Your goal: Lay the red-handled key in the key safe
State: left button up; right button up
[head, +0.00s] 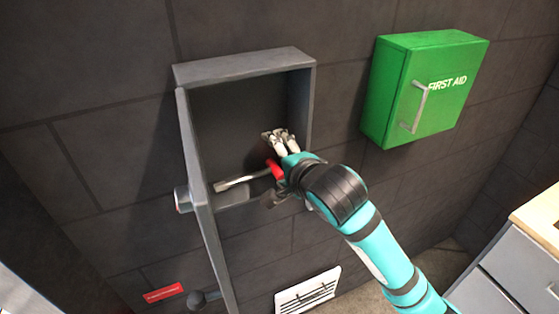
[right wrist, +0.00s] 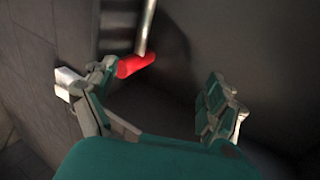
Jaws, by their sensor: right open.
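The key safe (head: 245,68) is a grey open-fronted box on the dark wall, its door (head: 196,165) swung open at the left. The red-handled key (head: 276,169) is at the safe's lower part, its metal shaft pointing left across the floor of the box. I cannot tell whether it rests fully on that floor. My right gripper (head: 273,166) reaches in from the right and is open, with fingers on either side of the handle. In the right wrist view the red handle (right wrist: 136,65) is close by the left finger, well apart from the right one. My left gripper is out of view.
A green first aid box (head: 418,90) hangs on the wall to the right of the safe. A white vent (head: 308,291) is low on the wall below. A red label (head: 164,293) is at lower left, and a grey drawer cabinet (head: 510,275) stands at lower right.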

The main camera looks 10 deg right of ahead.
jog(key=v, duration=0.7)
jog(key=shift+s, duration=0.2)
jog(key=shift+d+r, duration=0.1)
dwell(0.3)
